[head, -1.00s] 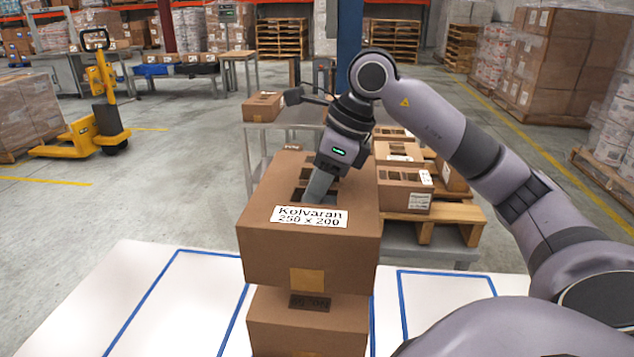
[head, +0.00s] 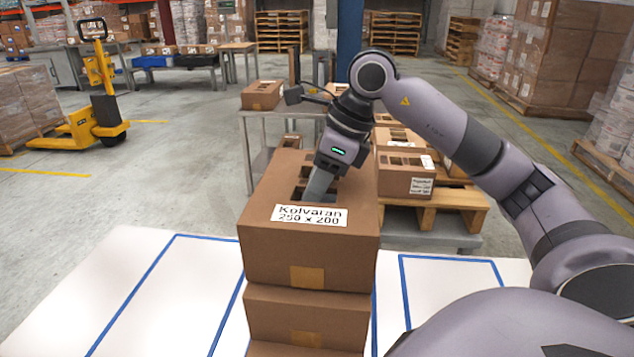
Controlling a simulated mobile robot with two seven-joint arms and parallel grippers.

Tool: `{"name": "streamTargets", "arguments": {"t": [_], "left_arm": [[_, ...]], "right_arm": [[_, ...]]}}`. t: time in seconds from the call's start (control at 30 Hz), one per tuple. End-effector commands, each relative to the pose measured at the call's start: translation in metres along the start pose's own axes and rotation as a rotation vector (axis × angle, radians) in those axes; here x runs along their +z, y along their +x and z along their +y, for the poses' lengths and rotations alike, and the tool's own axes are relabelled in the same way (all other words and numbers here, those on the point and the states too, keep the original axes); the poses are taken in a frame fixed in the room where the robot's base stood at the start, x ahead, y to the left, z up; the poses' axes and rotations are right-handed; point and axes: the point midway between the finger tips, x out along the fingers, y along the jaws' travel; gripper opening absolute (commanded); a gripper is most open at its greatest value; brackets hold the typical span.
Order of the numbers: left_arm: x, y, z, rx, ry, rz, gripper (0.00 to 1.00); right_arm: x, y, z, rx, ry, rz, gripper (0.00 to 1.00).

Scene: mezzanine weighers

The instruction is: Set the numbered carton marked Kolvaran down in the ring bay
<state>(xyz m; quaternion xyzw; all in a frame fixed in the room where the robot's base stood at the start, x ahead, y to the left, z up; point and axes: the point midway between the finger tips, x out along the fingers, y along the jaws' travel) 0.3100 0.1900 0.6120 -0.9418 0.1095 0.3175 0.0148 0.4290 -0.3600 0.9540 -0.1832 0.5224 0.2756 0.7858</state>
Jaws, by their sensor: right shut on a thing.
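The carton marked Kolvaran 250 x 200 (head: 308,250) is brown, with a white label along its top front edge and slots in its top. It is upright in the middle of the head view. My right gripper (head: 318,190) is shut on it from above, fingers at the top slots. A similar brown carton (head: 302,318) is directly under it. I cannot tell whether the two touch. The white table (head: 150,285) has blue outlined bays. No ring mark can be made out, and the cartons hide part of the table. My left gripper is not in view.
The left outlined area (head: 195,275) and the right one (head: 452,285) look empty. Behind stand a grey table with a carton (head: 262,95) and a pallet (head: 445,205) with several cartons. A yellow pallet truck (head: 98,110) is at far left.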

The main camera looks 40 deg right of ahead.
Motion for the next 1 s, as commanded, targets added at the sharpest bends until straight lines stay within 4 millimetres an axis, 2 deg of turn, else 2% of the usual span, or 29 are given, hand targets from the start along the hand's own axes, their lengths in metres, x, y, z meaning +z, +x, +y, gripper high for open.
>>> {"name": "streamTargets", "arguments": {"t": [0.57, 0.6, 0.67, 0.7, 1.0], "left_arm": [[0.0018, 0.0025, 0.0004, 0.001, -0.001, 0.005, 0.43], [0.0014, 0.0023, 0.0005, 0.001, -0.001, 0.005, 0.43], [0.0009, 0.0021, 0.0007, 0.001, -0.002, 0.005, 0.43], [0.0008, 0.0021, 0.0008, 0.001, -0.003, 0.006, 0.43], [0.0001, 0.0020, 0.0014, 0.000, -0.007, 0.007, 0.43]], "right_arm": [[-0.0017, 0.0041, -0.0002, -0.001, 0.000, -0.002, 0.00], [-0.0014, 0.0037, -0.0003, -0.001, 0.000, -0.003, 0.36], [-0.0013, 0.0033, -0.0002, -0.001, 0.000, -0.002, 0.56], [-0.0013, 0.0034, -0.0002, -0.001, 0.000, -0.002, 0.60], [-0.0019, 0.0018, -0.0002, 0.000, 0.001, 0.001, 0.60]]}}
